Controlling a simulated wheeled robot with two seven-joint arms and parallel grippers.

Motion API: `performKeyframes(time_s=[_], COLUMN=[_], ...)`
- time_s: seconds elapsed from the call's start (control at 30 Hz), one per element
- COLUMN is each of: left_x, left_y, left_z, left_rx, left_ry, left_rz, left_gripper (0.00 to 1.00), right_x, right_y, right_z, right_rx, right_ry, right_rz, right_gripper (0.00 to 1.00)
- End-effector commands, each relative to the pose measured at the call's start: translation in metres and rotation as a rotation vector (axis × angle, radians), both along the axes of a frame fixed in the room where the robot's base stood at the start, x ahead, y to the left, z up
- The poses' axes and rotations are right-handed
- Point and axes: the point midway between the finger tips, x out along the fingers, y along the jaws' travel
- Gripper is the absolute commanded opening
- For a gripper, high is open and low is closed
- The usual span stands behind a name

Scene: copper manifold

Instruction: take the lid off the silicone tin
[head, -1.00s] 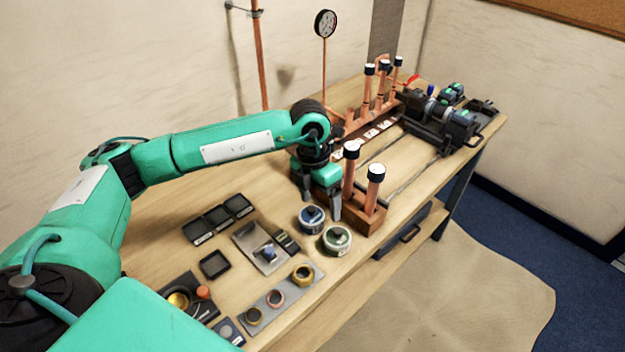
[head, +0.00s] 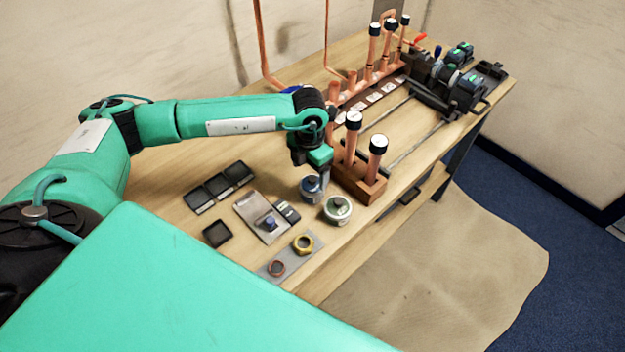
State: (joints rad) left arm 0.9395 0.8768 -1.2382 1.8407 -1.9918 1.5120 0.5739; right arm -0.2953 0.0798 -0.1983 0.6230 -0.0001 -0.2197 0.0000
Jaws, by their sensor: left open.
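Two round tins stand side by side on the workbench. One tin (head: 308,194) has a blue band and a dark knob on its lid (head: 309,182). The other tin (head: 338,217) is pale with a green-grey lid (head: 338,204) and a dark knob. I cannot read which one is the silicone tin. My left gripper (head: 318,183) is open, pointing down at the blue-banded tin, with one finger in front of its right side. The other finger is hard to make out, and I cannot tell if either touches. Both lids are on. My right gripper is out of view.
A wooden block (head: 357,186) with two capped copper pipes stands close right of the tins. Black trays (head: 219,186), a grey plate (head: 262,217) and a strip with rings (head: 290,256) lie to the left and front. The copper manifold (head: 365,95) is behind.

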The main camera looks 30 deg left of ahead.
Motion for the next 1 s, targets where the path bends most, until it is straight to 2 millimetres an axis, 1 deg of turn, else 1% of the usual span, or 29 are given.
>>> performKeyframes(time_s=[0.03, 0.1, 0.23, 0.3, 0.43, 0.67, 0.7, 0.83, 1.0], left_x=[0.001, 0.004, 0.008, 0.008, 0.009, 0.009, 0.009, 0.009, 0.009], left_y=[-0.001, -0.002, -0.004, -0.003, -0.003, -0.003, -0.003, -0.003, -0.003], left_z=[-0.002, -0.008, -0.023, -0.035, -0.046, -0.048, -0.048, -0.048, -0.047], left_rx=[0.000, 0.001, 0.001, 0.000, 0.000, 0.000, 0.000, 0.000, 0.000], left_ry=[0.003, 0.003, 0.003, 0.003, 0.001, 0.000, 0.000, 0.000, 0.000], left_rz=[0.000, -0.001, 0.000, 0.001, 0.000, -0.001, 0.000, 0.000, 0.000], left_gripper=[0.79, 0.79, 0.79, 0.79, 0.79, 0.79, 0.71, 0.46, 0.46], right_x=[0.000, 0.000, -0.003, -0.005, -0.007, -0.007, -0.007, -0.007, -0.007], right_y=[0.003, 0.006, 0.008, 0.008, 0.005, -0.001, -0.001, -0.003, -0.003], right_z=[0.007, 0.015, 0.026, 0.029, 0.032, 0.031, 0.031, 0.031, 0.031], right_rx=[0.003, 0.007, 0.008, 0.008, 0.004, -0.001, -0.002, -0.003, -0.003], right_ry=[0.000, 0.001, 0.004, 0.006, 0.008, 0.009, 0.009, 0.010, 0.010], right_rz=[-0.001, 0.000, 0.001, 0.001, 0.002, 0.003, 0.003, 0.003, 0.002], right_gripper=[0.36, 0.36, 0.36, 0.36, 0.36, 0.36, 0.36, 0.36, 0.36])
